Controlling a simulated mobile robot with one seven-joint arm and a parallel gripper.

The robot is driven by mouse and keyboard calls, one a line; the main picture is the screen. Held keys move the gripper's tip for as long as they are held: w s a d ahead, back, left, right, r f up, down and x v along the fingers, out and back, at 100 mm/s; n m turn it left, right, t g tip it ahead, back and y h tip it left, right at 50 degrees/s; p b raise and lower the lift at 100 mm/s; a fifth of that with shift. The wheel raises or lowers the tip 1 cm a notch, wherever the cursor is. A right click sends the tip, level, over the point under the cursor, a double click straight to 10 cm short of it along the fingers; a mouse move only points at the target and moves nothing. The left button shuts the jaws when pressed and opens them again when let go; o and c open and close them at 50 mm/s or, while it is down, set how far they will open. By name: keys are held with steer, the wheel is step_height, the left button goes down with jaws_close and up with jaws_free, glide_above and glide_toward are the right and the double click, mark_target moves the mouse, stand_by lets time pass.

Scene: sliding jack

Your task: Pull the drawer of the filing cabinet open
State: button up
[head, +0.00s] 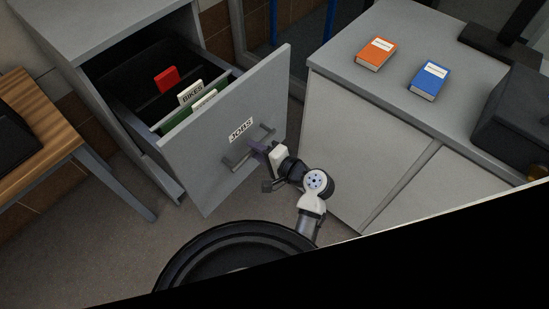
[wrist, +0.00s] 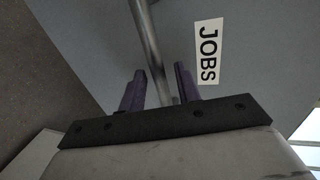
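The grey filing cabinet (head: 115,22) stands at the upper left in the head view. Its drawer (head: 190,168), with a "JOBS" label (head: 241,130), is pulled well out, and its inside shows. A bar handle (head: 236,158) is on the drawer front. My gripper (head: 258,148) is at the right part of this handle. In the wrist view, the purple fingers of my gripper (wrist: 160,88) are apart, on either side of the metal handle bar (wrist: 150,40). Narrow gaps show beside the bar. The label (wrist: 208,54) is to the right.
Red, white and green folders (head: 180,122) are in the drawer. A grey counter (head: 400,110) with an orange book (head: 376,54) and a blue book (head: 428,81) stands close on the right. A wooden table (head: 40,120) is at the left. Floor shows below the drawer.

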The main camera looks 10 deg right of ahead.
steer(key=b+v, duration=0.2)
steer(key=v, duration=1)
steer(key=shift+s+d, duration=0.2)
steer(key=shift+s, duration=0.1)
